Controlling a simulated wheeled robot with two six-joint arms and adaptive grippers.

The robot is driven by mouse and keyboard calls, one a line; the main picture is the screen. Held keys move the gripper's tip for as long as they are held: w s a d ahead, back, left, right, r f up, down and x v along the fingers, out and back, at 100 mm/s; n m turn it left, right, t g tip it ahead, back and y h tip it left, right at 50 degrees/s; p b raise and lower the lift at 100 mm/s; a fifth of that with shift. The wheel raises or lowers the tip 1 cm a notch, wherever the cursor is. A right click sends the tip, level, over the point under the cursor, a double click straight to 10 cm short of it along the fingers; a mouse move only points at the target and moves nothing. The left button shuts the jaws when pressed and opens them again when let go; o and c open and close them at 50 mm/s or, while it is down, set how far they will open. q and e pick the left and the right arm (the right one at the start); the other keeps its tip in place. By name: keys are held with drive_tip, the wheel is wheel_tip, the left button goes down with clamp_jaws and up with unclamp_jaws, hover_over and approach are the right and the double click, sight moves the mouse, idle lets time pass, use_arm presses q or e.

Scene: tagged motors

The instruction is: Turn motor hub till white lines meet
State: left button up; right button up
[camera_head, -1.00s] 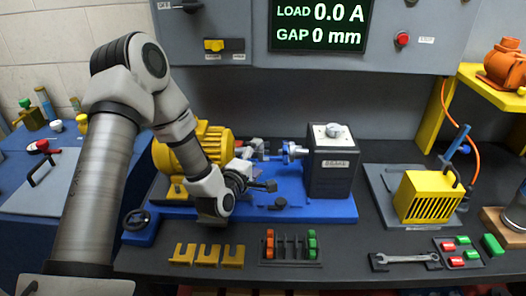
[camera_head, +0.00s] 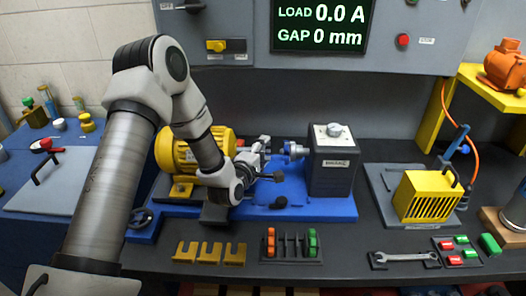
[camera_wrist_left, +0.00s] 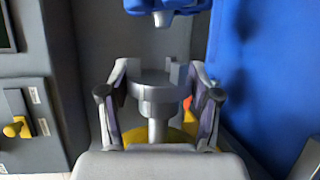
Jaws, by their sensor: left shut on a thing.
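The yellow motor (camera_head: 202,148) lies on a blue base (camera_head: 330,206). Its grey hub (camera_wrist_left: 150,88), with a raised jaw, sits on a short shaft in the left wrist view. My left gripper (camera_head: 262,157) reaches the hub from the front; in the left wrist view its two fingers (camera_wrist_left: 158,70) are shut on the hub from both sides. The blue brake-side hub (camera_head: 294,150) faces it across a gap and shows at the top of the left wrist view (camera_wrist_left: 165,6). I cannot make out white lines on either hub. My right gripper is not in view.
The dark brake box (camera_head: 332,175) stands right of the hubs. The display (camera_head: 320,24) reads load 0.0 A, gap 0 mm. Yellow shims (camera_head: 208,254), a coloured-tab rack (camera_head: 291,246), a wrench (camera_head: 404,258) and a yellow vented box (camera_head: 430,197) occupy the bench.

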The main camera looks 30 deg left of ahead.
use_arm(q)
drive_tip(key=shift+r, duration=0.15)
drive_tip(key=shift+r+n+g+h+p, duration=0.2)
drive_tip(key=shift+n+g+h+p, duration=0.15)
drive_tip(key=shift+g+p, duration=0.75)
drive_tip(key=shift+w+n+g+h+p, duration=0.1)
drive_tip(key=shift+n+g+h+p, duration=0.3)
drive_tip(key=shift+g+p, duration=0.55)
drive_tip(key=shift+n+g+h, duration=0.25)
drive_tip(key=shift+g+h, duration=0.1)
drive_tip(key=shift+g, duration=0.6)
drive_tip(key=shift+f+n+g+h, duration=0.2)
drive_tip(key=shift+n+g+h, duration=0.2)
drive_tip(key=shift+g+h, duration=0.75)
drive_tip(key=shift+g+y, duration=0.25)
drive_tip(key=shift+g, duration=0.3)
drive_tip(key=o, duration=1.1)
drive_tip(key=shift+o, duration=0.3)
drive_tip(key=shift+f, duration=0.1)
